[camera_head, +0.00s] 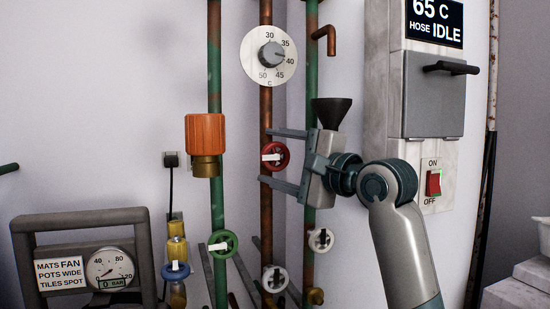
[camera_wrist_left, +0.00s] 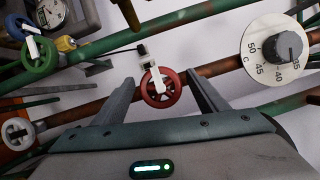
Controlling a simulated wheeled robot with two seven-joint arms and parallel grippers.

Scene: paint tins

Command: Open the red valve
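The red valve (camera_head: 274,156) is a small handwheel on the copper pipe, with a white bar pointing left from its centre in the head view. It also shows in the left wrist view (camera_wrist_left: 161,88), centred ahead of my palm. My left gripper (camera_head: 266,155) is open, with one finger above the wheel and one below it in the head view. In the left wrist view its fingers (camera_wrist_left: 160,78) stand either side of the wheel, with gaps visible. I cannot tell how far the fingertips reach past it. My right gripper is not in view.
A temperature dial (camera_head: 268,55) sits above the valve. Green (camera_head: 222,244), blue (camera_head: 176,270) and white handwheels (camera_head: 275,279) are lower down. An orange fitting (camera_head: 206,131) is at left, a black funnel (camera_head: 331,111) behind my gripper, and a panel with a red switch (camera_head: 433,184) at right.

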